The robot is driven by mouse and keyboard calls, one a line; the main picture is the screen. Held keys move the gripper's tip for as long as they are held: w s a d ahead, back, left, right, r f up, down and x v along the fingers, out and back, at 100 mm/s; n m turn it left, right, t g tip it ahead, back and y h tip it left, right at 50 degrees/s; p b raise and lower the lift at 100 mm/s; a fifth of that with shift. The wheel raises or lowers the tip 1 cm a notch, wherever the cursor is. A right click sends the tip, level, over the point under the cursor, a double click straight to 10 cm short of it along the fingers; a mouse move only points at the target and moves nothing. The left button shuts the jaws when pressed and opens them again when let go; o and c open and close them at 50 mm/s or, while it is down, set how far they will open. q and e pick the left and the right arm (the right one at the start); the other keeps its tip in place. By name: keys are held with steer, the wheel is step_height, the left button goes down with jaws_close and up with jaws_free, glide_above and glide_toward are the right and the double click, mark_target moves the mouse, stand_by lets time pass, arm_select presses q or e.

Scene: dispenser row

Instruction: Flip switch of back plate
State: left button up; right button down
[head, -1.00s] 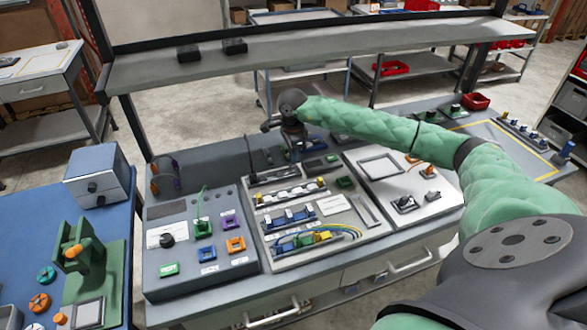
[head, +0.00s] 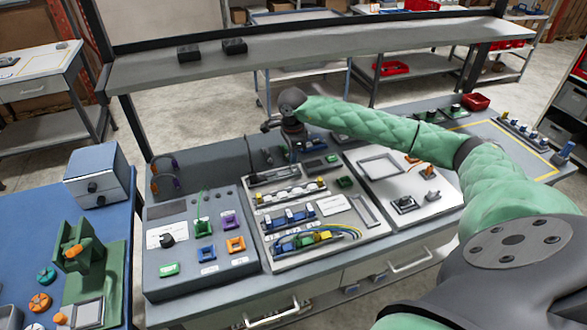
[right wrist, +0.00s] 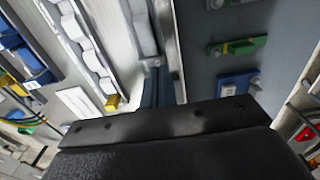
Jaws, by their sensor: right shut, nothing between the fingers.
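The middle panel (head: 340,240) carries rows of switches. Its rearmost switch plate (head: 268,178) is a narrow strip with pale rockers. It also shows in the right wrist view (right wrist: 142,28), at top centre. In front of it lies a row of white rockers with yellow ends (head: 292,193), then a row of blue switches (head: 287,218). My right gripper (head: 297,148) is shut and empty, over the panel's back edge. In the right wrist view its fingers (right wrist: 156,82) point towards the end of the rear strip; I cannot tell whether they touch. My left gripper is out of view.
A grey console (head: 195,265) with coloured buttons stands left of the panel, and a light panel (head: 405,185) to its right. Small green (right wrist: 237,46) and blue parts lie behind the strip. A shelf (head: 300,57) spans above the bench's back.

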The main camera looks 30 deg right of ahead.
mark_target(293, 166)
steer(key=shift+f, duration=0.1)
stand_by(0.4)
steer(key=shift+f+b, duration=0.8)
steer(key=shift+f, duration=0.05)
stand_by(0.6)
steer(key=shift+r, duration=0.1)
steer(key=shift+r+p, duration=0.5)
steer(key=shift+r, duration=2.95)
steer(key=shift+s+f, duration=0.1)
